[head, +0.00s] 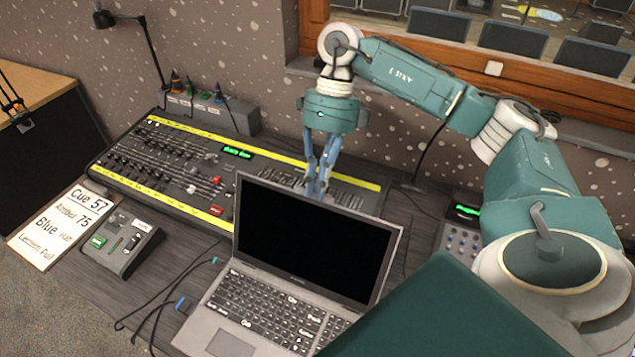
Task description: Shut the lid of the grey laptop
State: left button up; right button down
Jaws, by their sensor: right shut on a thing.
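The grey laptop (228,338) stands on the desk, with its keyboard towards me. Its lid (310,240) is up, tilted back, with a black screen. My right gripper (318,190) reaches down from above and behind the lid. My left gripper is not in view.
A fader console (170,165) with yellow strips lies behind and left of the laptop. A small control box (123,246), cables and a cue sheet (62,225) lie at left. A keypad unit (459,240) stands at right. A lamp (140,35) rises behind.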

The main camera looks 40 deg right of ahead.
jog(key=shift+s+a+r, duration=0.25)
jog(key=shift+s+a, duration=0.05)
jog(key=shift+a, duration=0.3)
jog(key=s+a+b, duration=0.1)
jog(key=s+a, duration=0.6)
jog(key=a, duration=0.6)
jog(key=shift+s+a+r, duration=0.15)
jog(key=shift+a+r, duration=0.25)
jog(key=c, duration=1.8)
grip_release()
jog(key=shift+r, duration=0.1)
jog(key=v, duration=1.2)
jog(key=shift+c, duration=0.3)
